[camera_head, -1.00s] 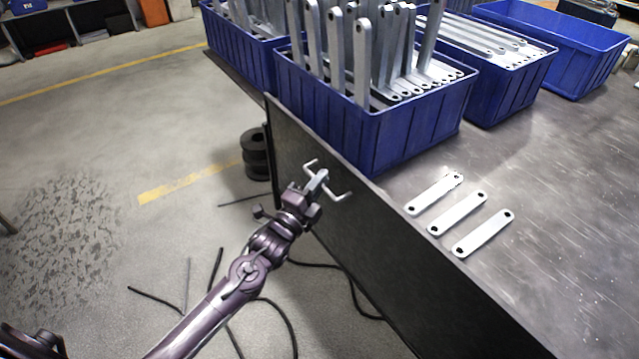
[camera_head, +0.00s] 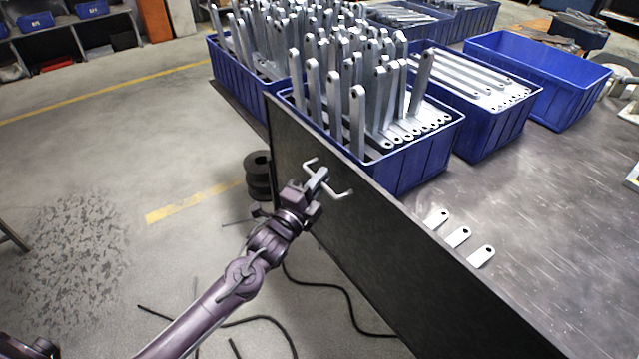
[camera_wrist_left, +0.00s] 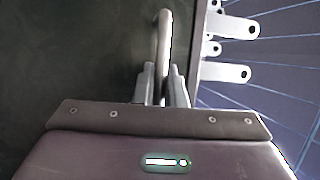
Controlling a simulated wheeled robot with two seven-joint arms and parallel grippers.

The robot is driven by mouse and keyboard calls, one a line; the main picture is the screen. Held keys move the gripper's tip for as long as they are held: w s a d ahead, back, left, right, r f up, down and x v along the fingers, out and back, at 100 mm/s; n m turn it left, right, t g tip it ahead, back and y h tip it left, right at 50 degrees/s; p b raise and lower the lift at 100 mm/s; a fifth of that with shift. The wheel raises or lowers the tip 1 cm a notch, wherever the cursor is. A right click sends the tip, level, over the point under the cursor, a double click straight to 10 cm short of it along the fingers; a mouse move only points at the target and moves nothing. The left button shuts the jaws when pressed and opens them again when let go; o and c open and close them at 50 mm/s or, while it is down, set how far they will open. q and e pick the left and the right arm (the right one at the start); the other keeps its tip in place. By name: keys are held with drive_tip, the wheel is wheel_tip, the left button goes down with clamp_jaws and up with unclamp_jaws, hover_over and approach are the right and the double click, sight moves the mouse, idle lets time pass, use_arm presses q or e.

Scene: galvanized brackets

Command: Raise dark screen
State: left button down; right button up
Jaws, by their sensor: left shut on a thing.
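The dark screen (camera_head: 370,220) is a flat black panel standing upright along the left edge of the table. Its top edge rises above the tabletop and hides the lower ends of the loose brackets behind it. A grey bar handle (camera_head: 341,194) sticks out from its outer face near the far end. My left gripper (camera_head: 316,184) is shut on this handle. In the left wrist view the handle (camera_wrist_left: 164,40) runs between the closed fingers (camera_wrist_left: 163,88), with the dark screen (camera_wrist_left: 80,60) behind. My right gripper is not in view.
Blue crates of galvanized brackets (camera_head: 415,165) stand on the table (camera_head: 570,220) behind the screen. Loose brackets (camera_head: 458,237) lie close behind it. Black cables (camera_head: 345,300) and a stack of black discs (camera_head: 258,175) are on the floor, which is otherwise open at left.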

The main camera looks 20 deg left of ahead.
use_arm(q)
wheel_tip(320, 180, up, 12)
drive_tip(key=p, duration=0.7)
drive_tip(key=shift+p, duration=0.35)
drive_tip(key=shift+r, duration=0.2)
drive_tip(key=c, duration=1.6)
unclamp_jaws()
drive_tip(key=shift+o, duration=0.6)
drive_tip(key=shift+f, duration=0.1)
drive_tip(key=shift+s+f, duration=0.1)
drive_tip(key=b+v, duration=0.1)
drive_tip(key=v, duration=0.6)
drive_tip(key=shift+s+b, duration=0.35)
drive_tip(key=shift+b, duration=0.05)
